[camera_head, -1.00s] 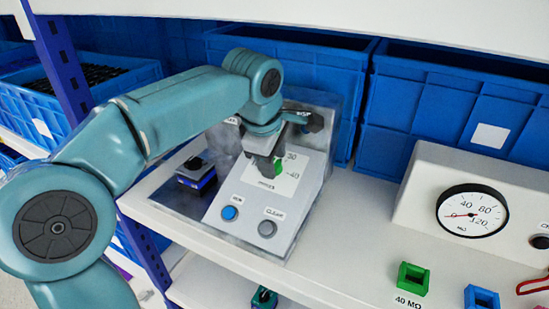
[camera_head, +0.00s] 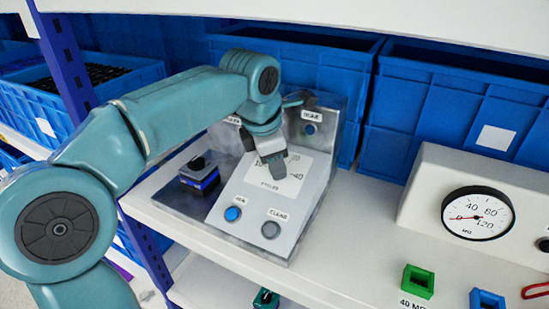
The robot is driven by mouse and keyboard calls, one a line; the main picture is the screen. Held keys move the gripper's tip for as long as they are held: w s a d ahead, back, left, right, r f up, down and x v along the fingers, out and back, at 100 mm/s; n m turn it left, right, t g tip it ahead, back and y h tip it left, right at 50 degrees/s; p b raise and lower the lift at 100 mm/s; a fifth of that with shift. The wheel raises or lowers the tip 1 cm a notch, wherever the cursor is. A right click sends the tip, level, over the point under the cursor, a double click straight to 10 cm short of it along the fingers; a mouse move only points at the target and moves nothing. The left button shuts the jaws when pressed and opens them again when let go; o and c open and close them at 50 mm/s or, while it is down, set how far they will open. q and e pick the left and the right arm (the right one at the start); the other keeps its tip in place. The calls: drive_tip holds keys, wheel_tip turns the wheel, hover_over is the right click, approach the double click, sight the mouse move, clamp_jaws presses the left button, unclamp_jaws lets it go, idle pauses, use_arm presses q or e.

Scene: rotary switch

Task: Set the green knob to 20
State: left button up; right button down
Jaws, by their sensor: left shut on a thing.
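The sloped grey switch box (camera_head: 225,207) stands on the white shelf, with a white dial plate (camera_head: 262,187) on its face. My left gripper (camera_head: 275,166) comes down over the dial from above and is shut on the green knob, which the fingers hide in this view. Numbers show around the dial, with 10 to the left of the fingers and 40 to the right. The pointer of the knob is hidden, so its setting cannot be read. My right gripper is not in view.
A blue button (camera_head: 233,214) and a grey button (camera_head: 271,230) sit below the dial. A metal back plate (camera_head: 320,120) rises behind the box. A black-and-blue device (camera_head: 199,177) stands to the left. A gauge (camera_head: 475,213) and a green block (camera_head: 418,281) are at right.

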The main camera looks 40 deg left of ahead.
use_arm(q)
drive_tip(key=shift+s+d+f, duration=0.1)
drive_tip(key=shift+d+f, duration=0.1)
drive_tip(key=shift+f, duration=0.15)
drive_tip(key=o, duration=0.9)
drive_tip(key=shift+c, duration=0.2)
drive_tip(key=shift+s+d+r, duration=0.1)
drive_tip(key=shift+d+r, duration=0.05)
drive_tip(key=shift+r, duration=0.1)
